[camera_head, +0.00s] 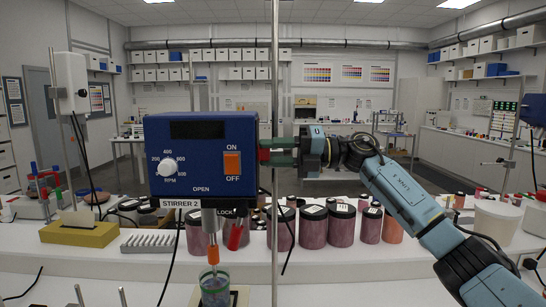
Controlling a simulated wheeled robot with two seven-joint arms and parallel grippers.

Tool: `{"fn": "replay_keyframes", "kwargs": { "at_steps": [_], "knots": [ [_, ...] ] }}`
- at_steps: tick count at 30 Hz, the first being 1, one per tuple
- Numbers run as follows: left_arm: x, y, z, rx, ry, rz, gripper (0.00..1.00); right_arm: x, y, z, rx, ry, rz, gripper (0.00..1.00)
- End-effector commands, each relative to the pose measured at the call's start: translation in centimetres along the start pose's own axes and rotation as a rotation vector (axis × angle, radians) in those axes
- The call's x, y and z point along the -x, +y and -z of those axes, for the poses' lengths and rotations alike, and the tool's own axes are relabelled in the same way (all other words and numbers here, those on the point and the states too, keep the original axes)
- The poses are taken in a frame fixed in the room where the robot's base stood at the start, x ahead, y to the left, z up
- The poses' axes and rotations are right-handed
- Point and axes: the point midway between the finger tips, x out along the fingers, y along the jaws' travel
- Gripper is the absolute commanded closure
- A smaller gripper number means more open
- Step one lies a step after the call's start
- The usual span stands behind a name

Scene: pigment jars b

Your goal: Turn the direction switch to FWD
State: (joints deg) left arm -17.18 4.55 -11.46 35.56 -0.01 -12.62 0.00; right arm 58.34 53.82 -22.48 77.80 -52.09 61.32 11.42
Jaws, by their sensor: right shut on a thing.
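The blue stirrer head (200,155) labelled STIRRER 2 hangs on a metal rod in the middle left. Its front has a white RPM knob (168,167) and an orange ON/OFF rocker (232,162). No FWD marking is readable. My right gripper (268,152) comes in from the right against the box's right side. Its green fingers are shut on a small part there, apparently the direction switch, with a little red showing (264,155). The rod and fingers mostly hide it, so its setting cannot be told. My left gripper is out of view.
A red lever (236,236) hangs below the box near the OPEN and LOCK lettering. A beaker (214,288) stands under the shaft. Several pigment jars (312,226) line the bench behind. The upright rod (275,240) stands close to my right gripper.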

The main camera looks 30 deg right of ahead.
Motion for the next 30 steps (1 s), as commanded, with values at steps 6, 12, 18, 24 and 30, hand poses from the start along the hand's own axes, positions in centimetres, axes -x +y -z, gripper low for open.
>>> {"fn": "replay_keyframes", "kwargs": {
  "at_steps": [6, 12, 18, 24, 30],
  "knots": [
    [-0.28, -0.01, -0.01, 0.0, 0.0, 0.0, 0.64, 0.04, -0.04, -0.03, 0.055, -0.002, 0.001, 0.88],
    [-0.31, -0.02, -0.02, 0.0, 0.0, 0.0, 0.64, 0.03, 0.0, -0.04, 0.07, -0.001, 0.001, 0.88],
    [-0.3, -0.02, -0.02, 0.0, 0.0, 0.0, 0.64, 0.03, 0.02, -0.04, 0.071, -0.001, 0.001, 0.88],
    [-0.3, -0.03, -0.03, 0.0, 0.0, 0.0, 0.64, 0.03, 0.03, -0.04, 0.07, -0.001, 0.0, 0.51],
    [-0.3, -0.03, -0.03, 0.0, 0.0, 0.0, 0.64, 0.01, 0.03, -0.02, 0.069, -0.001, 0.0, 0.44]
  ]
}}
